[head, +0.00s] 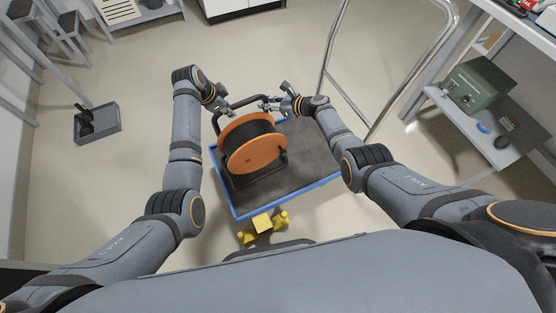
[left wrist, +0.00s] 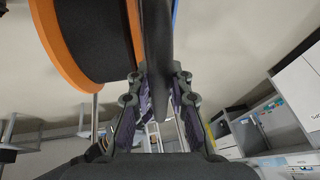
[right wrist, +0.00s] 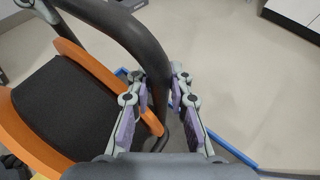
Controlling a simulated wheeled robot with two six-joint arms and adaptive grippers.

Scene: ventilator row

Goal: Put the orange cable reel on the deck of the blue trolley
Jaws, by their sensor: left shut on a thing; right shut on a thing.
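The orange cable reel (head: 258,158) has a black drum and a black tubular stand. It is over the left part of the dark deck (head: 312,155) of the blue-edged trolley. I cannot tell whether its stand touches the deck. My left gripper (head: 230,110) is shut on the stand's tube at the upper left; the left wrist view shows the tube between the fingers (left wrist: 159,88). My right gripper (head: 272,103) is shut on the top bar of the stand, beside the flange in the right wrist view (right wrist: 158,90). The arms hide little of the reel.
The trolley's metal push handle (head: 325,72) rises at the right. Yellow parts (head: 263,223) lie at the trolley's near edge. A grey bin (head: 97,124) stands on the floor at left. A side table with a green case (head: 478,85) is at right. The deck's right part is bare.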

